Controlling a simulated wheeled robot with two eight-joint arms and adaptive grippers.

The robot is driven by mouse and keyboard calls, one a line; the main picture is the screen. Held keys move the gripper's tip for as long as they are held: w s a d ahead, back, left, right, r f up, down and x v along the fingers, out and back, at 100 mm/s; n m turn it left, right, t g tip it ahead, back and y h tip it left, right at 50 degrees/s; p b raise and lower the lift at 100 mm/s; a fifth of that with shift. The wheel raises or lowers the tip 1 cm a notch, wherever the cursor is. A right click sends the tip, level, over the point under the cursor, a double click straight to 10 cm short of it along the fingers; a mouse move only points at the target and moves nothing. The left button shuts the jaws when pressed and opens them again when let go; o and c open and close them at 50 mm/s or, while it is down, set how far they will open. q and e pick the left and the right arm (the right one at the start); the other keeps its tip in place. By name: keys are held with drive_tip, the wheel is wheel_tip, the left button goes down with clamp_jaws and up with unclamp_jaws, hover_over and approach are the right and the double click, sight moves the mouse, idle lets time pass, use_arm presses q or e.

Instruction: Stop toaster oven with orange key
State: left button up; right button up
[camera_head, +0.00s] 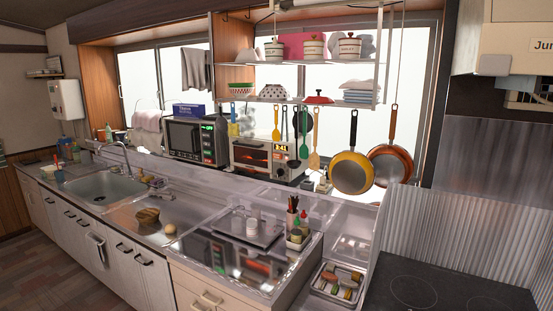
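The toaster oven (237,153) stands on the raised ledge below the window, just right of the microwave. Its window glows orange inside. A small lit orange-yellow panel (281,148) shows on the right part of its front. The controls are too small to tell apart, and I cannot make out a separate orange key. Hanging utensils, among them a dark ladle (293,163), hang in front of the oven's right side and partly hide it. Neither of my grippers is in view.
The microwave (183,138) has a green display. A frying pan (351,172) and an orange pan (391,165) hang at right. Below are a metal tray (238,238), a utensil cup (292,222), the sink (100,186) and a dark stovetop (440,290). The floor at left is clear.

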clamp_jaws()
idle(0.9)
